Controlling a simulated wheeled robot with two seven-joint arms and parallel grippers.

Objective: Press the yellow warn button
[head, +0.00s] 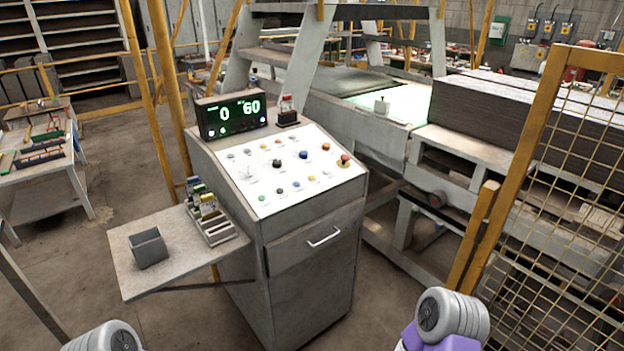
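A sloped white control panel (290,168) on a grey console faces me in the head view. It carries several small buttons and knobs. A small yellowish button (311,178) sits in the lower row, and an orange one (325,147) sits in the upper right part. The labels are too small to read, so I cannot tell for sure which one is the warn button. Parts of my two arms show at the bottom edge, well below and apart from the panel. Neither gripper's fingers are in view.
A display (232,115) reading 0 and 60 stands on top of the console. A side shelf (135,278) holds a grey box (149,248) and a rack of small items. A yellow mesh fence (560,180) stands at the right. A drawer handle (324,237) sticks out in front.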

